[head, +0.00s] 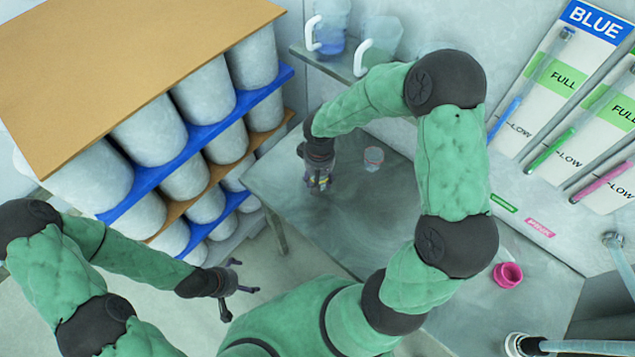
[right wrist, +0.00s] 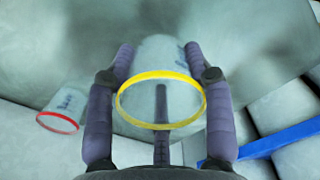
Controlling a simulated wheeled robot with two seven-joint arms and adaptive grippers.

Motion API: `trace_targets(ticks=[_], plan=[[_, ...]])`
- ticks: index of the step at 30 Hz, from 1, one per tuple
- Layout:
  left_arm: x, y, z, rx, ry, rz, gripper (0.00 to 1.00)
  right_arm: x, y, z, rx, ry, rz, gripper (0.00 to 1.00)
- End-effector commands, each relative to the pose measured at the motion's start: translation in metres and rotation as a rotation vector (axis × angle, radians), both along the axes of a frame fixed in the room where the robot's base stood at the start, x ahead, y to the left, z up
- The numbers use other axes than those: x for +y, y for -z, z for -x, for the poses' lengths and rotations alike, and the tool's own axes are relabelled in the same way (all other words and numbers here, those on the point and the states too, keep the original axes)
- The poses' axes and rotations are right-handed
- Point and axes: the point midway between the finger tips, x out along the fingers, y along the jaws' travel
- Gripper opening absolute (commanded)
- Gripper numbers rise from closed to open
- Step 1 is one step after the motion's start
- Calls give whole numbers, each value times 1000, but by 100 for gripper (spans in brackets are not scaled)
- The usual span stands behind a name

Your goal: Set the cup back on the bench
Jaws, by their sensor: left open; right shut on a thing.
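A clear cup with a yellow rim (right wrist: 160,98) is between the fingers of my right gripper (right wrist: 160,110), which is shut on it. In the head view my right gripper (head: 319,186) is low over the back left part of the grey bench (head: 345,230), and the cup is mostly hidden by the fingers. I cannot tell whether the cup touches the bench. My left gripper (head: 236,290) is open and empty, off the bench to the left.
Another clear cup with a red rim (head: 373,158) stands on the bench right of my right gripper; it also shows in the right wrist view (right wrist: 60,122). A pink container (head: 507,276) is farther right. Jugs (head: 328,28) stand on a shelf behind. A rack of drums (head: 205,95) is left.

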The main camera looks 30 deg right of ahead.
Motion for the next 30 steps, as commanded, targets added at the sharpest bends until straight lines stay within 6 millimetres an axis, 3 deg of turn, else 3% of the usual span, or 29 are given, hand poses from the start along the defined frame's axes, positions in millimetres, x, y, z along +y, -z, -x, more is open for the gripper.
trace_targets(ticks=[5,12,25,26,28,30], plan=[[0,1,0,0,0,0,100,1,7,-6,0,0,0,20],[0,9,0,0,0,0,100,2,38,-7,1,-1,0,20],[0,13,0,0,0,0,100,1,43,-7,-1,0,0,20],[0,12,0,0,0,0,100,2,43,-7,0,0,0,59],[0,12,0,0,0,0,100,2,42,-7,0,0,0,77],[0,11,0,0,0,0,100,1,42,-7,-1,0,0,77]])
